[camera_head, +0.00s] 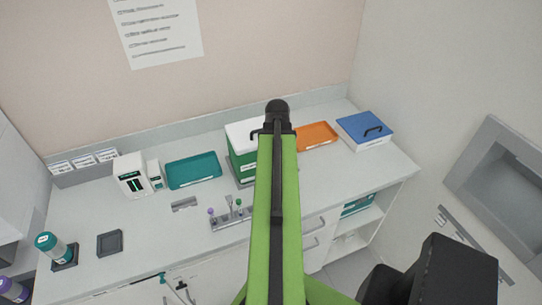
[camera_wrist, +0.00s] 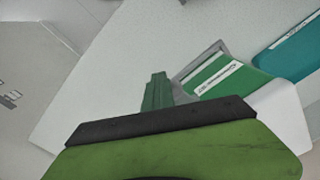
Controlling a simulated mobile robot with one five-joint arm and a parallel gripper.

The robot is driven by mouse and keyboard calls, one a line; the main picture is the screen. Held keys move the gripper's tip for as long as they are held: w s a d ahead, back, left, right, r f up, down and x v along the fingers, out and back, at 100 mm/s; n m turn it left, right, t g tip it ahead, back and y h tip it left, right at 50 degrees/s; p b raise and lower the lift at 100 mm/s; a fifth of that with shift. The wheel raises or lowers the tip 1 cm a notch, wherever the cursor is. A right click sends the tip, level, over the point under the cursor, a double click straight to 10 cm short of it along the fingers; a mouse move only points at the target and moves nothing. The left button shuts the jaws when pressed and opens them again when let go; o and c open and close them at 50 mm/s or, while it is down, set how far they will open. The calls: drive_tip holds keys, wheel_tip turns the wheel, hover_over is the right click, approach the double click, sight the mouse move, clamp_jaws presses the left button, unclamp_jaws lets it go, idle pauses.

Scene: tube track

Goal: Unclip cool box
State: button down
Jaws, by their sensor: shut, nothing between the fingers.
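A green box with a white lid (camera_head: 240,133) and a dark handle or clip stands at the middle back of the counter, partly hidden by my arm; it looks like the cool box. In the wrist view its green side (camera_wrist: 213,75) with a white label shows right of the fingers, and its white lid (camera_wrist: 285,110) lies at the lower right. My gripper (camera_wrist: 157,80) is shut and empty, with its green fingers beside the box; I cannot tell whether they touch it. In the head view my gripper is hidden behind my arm.
A blue-lidded white box (camera_head: 362,142) with a black handle stands at the right end of the counter. An orange tray (camera_head: 316,135) and a teal tray (camera_head: 194,170) flank the green box. A tube rack (camera_head: 232,219) stands in front. Counter at front left is partly clear.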

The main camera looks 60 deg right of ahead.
drive_tip(key=shift+w+r, duration=0.1)
drive_tip(key=shift+r, duration=0.05)
wheel_tip(320, 180, up, 9)
drive_tip(key=s+a+p, duration=0.1)
drive_tip(key=p, duration=0.8)
drive_tip(key=shift+s+f, duration=0.2)
drive_tip(key=shift+s, duration=0.15)
